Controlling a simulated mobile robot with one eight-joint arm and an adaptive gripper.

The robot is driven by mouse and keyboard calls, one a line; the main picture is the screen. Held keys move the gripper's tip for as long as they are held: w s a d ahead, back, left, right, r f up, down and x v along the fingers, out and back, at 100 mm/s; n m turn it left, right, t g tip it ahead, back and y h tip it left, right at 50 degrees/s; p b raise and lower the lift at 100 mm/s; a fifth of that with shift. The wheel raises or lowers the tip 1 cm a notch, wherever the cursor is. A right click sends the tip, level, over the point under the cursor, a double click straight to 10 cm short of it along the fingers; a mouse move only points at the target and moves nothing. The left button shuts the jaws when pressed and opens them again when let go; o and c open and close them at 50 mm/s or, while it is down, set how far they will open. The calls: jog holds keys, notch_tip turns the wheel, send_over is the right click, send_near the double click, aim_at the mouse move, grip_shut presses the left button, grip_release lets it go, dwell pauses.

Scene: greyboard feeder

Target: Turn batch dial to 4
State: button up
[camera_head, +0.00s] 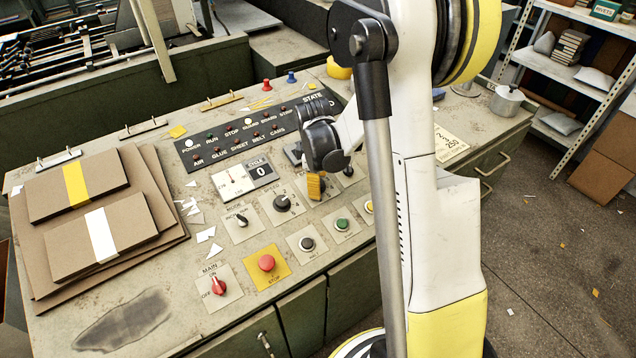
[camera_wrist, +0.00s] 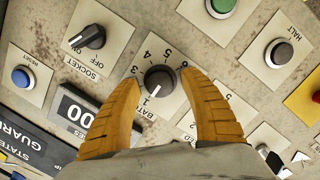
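The batch dial (camera_wrist: 160,78) is a round black knob with a white pointer line, on a pale plate numbered around its edge. Its pointer aims at the lower left, at about the 1. My gripper (camera_wrist: 161,77) is open, its two orange fingers on either side of the knob. A small gap seems to show on each side, and contact cannot be made out. The fingers partly cover the plate. In the head view my gripper (camera_head: 316,187) points down over the console, and the batch dial is hidden behind it.
The speed dial (camera_head: 281,203), mode knob (camera_head: 241,220) and green button (camera_head: 342,224) sit close by on the console. The socket knob (camera_wrist: 88,38) and halt button (camera_wrist: 279,52) show in the wrist view. Cardboard stacks (camera_head: 165,205) lie at the left.

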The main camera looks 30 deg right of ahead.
grip_shut()
jog(key=shift+m, duration=0.4)
jog(key=m, duration=0.3)
jog(key=shift+m+y, duration=0.3)
jog(key=m+y, duration=0.1)
jog(key=m, duration=0.4)
jog(key=shift+g, duration=0.3)
jog(key=m+y+b, duration=0.1)
jog(key=m, duration=0.6)
jog(key=shift+d, duration=0.1)
jog(key=m+t, duration=0.1)
jog(key=m, duration=0.5)
jog(key=shift+m+y, duration=0.4)
